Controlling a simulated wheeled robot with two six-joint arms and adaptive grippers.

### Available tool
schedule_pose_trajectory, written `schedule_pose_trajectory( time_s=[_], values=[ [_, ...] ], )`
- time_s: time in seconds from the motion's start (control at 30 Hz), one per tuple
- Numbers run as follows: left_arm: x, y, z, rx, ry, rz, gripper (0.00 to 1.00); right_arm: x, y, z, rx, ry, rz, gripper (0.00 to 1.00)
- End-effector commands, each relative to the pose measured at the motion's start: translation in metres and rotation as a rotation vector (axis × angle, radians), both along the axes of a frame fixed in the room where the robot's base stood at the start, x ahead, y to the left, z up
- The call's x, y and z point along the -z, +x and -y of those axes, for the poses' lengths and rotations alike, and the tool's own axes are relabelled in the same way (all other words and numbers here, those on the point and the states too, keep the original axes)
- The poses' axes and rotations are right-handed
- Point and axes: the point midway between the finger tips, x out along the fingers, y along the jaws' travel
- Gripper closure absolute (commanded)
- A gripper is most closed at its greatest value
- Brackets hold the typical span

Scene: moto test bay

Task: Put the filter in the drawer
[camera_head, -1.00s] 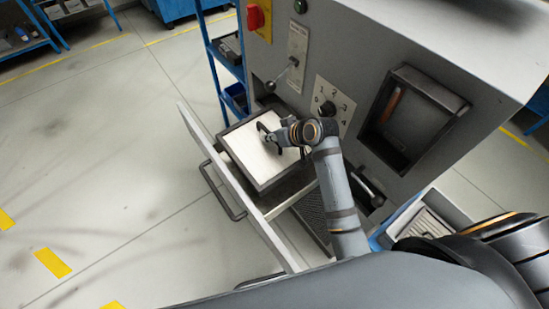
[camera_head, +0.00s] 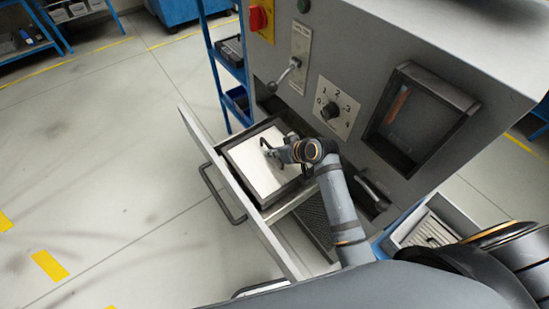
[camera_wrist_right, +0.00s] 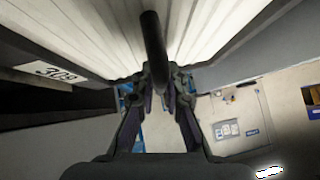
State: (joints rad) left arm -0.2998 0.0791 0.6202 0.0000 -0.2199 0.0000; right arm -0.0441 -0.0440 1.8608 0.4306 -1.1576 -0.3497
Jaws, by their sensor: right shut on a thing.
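The filter (camera_head: 256,170) is a white pleated panel in a dark frame with a dark bar handle. In the head view it lies over the open drawer (camera_head: 275,240), behind the drawer front, with its frame close to the drawer's sides. I cannot tell if it rests on the drawer floor. My right gripper (camera_head: 270,150) is shut on the filter's handle. In the right wrist view the gripper (camera_wrist_right: 158,88) has its fingers at the handle, with the pleats of the filter (camera_wrist_right: 90,35) behind. My left gripper is not in view.
The grey machine (camera_head: 300,85) stands behind the drawer, with a lever (camera_head: 288,70), a numbered dial (camera_head: 330,110) and a framed window (camera_head: 415,115). A blue shelf rack (camera_head: 212,60) stands beside it. A light bin (camera_head: 430,230) is at right. The floor at left is clear.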

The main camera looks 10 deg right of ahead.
Motion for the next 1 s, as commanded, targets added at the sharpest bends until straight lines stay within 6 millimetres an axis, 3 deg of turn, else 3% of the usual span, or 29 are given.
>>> schedule_pose_trajectory(
  time_s=[0.27, 0.63, 0.67, 0.8, 1.0],
  values=[
    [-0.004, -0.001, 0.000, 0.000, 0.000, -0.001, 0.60, 0.033, 0.000, 0.000, 0.002, 0.001, 0.002, 1.00],
    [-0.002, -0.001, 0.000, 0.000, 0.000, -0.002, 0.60, 0.039, 0.000, 0.000, 0.001, 0.000, 0.003, 1.00],
    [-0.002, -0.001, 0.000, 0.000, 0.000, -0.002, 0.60, 0.040, 0.000, 0.000, 0.000, -0.001, -0.001, 0.86],
    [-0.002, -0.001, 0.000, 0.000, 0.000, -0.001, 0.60, 0.039, 0.000, 0.000, 0.000, -0.001, -0.001, 0.67],
    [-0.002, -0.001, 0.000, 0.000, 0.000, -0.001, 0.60, 0.039, 0.000, 0.000, 0.000, -0.001, -0.001, 0.66]
  ],
)
